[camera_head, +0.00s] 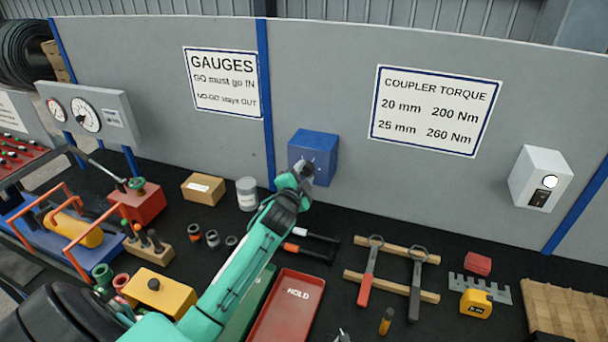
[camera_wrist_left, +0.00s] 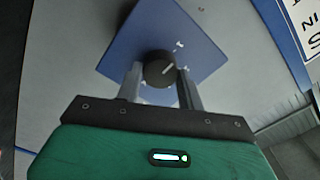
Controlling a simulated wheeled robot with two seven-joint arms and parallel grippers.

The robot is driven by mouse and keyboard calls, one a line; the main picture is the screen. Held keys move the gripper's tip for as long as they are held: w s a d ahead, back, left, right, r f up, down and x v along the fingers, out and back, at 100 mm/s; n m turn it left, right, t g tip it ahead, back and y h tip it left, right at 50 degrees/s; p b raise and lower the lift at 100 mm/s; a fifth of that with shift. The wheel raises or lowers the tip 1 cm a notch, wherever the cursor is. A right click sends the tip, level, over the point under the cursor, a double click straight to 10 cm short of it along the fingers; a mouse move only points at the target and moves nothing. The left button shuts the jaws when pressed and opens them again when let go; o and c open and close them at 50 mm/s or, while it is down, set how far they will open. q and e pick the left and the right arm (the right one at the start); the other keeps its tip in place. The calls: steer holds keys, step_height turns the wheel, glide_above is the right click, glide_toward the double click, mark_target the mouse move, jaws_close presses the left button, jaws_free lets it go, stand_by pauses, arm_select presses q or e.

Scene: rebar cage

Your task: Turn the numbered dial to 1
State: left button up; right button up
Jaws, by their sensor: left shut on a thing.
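The numbered dial is a dark round knob (camera_wrist_left: 157,72) on the face of a blue box (camera_head: 322,148) on the grey wall panel. The blue box face also fills the upper middle of the left wrist view (camera_wrist_left: 190,30). My left gripper (camera_head: 304,172) is at the box face, its two fingers on either side of the knob and shut on it. A white line on the knob points up and right in the left wrist view. Small white marks surround the knob, too small to read. In the head view the gripper hides the knob. My right gripper is not in view.
A white switch box (camera_head: 541,179) is on the wall at right. The wall around the blue box is clear.

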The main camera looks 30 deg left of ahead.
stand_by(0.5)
arm_select(q)
steer(key=o, duration=1)
steer(key=shift+c, duration=0.2)
steer(key=shift+s+d+f+b, duration=0.15)
steer(key=shift+s+b, duration=0.15)
steer(key=shift+s, duration=0.35)
steer(key=b+v, duration=0.3)
steer(key=v, duration=0.9)
steer(key=shift+s, duration=0.3)
